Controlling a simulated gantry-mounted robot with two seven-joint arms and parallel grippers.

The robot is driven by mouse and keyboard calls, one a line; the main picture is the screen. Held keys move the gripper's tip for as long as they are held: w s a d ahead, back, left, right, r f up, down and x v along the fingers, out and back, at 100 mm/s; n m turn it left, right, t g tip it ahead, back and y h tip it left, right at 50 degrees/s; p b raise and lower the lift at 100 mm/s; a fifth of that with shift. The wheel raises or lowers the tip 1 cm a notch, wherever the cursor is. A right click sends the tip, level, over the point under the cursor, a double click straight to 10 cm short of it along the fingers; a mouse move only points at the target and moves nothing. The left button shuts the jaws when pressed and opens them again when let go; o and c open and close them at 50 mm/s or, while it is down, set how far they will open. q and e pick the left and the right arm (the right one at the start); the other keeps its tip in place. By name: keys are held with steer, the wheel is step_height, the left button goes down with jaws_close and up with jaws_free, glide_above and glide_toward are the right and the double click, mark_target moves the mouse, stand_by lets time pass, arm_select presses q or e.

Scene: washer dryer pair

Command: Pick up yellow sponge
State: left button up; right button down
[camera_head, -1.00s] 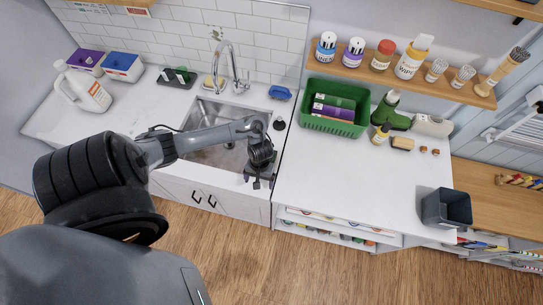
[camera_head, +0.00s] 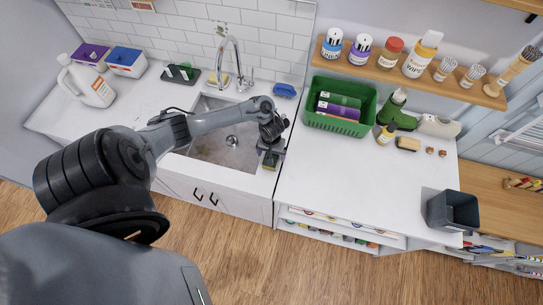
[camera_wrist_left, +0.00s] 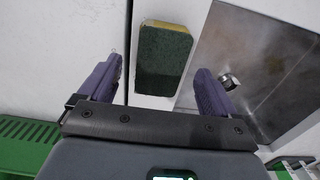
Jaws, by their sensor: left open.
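A sponge with a dark green top and yellow edge (camera_wrist_left: 163,60) lies on the white counter beside the sink in the left wrist view. In the head view the sponge (camera_head: 270,161) shows at the counter's front, right of the sink. My left gripper (camera_head: 270,148) is over this strip of counter. In the left wrist view the purple fingers of the left gripper (camera_wrist_left: 160,68) are open, one on each side of the sponge in the picture. The gap between them is empty; I cannot tell the height left above the sponge. My right gripper is not in view.
The sink basin (camera_head: 215,155) is left of the gripper, with a tall faucet (camera_head: 238,65) behind. A green crate (camera_head: 340,122) stands on the counter to the right. A blue item (camera_head: 285,91) lies behind the gripper. The middle of the right counter (camera_head: 345,180) is clear.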

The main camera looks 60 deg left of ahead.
arm_select(q)
step_height(320, 180, down, 4)
steer(key=shift+s+f+b, duration=0.1)
steer(key=shift+b, duration=0.2)
steer(key=c, duration=0.8)
